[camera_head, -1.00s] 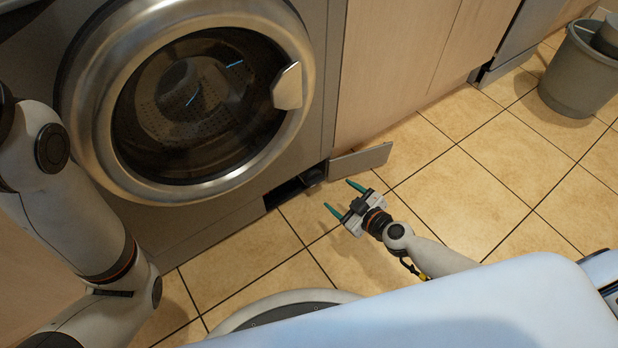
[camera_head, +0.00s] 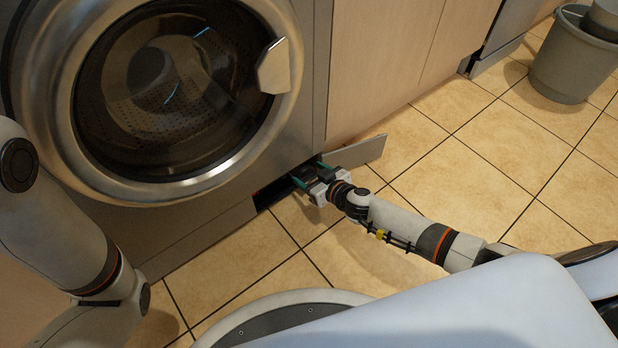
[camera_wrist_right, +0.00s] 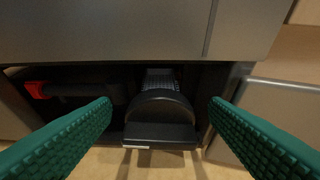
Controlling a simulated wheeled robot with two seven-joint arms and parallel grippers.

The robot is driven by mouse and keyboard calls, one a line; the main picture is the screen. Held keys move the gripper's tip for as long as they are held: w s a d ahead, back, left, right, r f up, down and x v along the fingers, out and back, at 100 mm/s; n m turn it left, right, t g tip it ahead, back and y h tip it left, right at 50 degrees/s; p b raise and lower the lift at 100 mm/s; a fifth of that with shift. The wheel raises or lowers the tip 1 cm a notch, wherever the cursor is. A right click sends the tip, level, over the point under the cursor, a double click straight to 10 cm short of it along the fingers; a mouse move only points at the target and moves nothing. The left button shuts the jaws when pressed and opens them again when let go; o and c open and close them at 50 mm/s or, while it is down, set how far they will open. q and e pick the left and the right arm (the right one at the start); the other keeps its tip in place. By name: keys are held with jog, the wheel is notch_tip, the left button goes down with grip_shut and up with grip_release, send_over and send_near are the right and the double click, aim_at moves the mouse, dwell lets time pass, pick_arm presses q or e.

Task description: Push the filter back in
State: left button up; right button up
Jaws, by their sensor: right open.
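The filter (camera_wrist_right: 160,112) is a dark round-topped piece with a flat front plate and a grey mesh part behind it. In the right wrist view it sits in the opening at the washing machine's base and sticks out at the front. My right gripper (camera_head: 311,174) is at this opening, its green fingers open on either side of the filter. Gaps show between the fingers and the filter in the wrist view (camera_wrist_right: 160,115). In the head view the filter is mostly hidden by the gripper. My left arm shows at the left; its gripper is out of view.
The washing machine (camera_head: 225,190) has a closed round door. A small flap (camera_head: 363,152) stands open right of the opening. Inside, a red-ended part (camera_wrist_right: 36,90) lies left of the filter. A grey bucket (camera_head: 570,65) stands far right. Floor tiles (camera_head: 450,190) are clear.

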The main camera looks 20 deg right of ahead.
jog(key=shift+w+a+f, duration=0.2)
jog(key=shift+w, duration=0.35)
jog(key=c, duration=1.3)
jog(key=shift+o, duration=0.2)
jog(key=w, duration=0.1)
jog(key=w+a, duration=0.1)
jog(key=w+p, duration=0.1)
jog(key=w, duration=0.1)
jog(key=shift+a, duration=0.25)
jog(key=shift+w+d, duration=0.1)
jog(key=shift+w, duration=0.05)
jog(key=shift+r, duration=0.1)
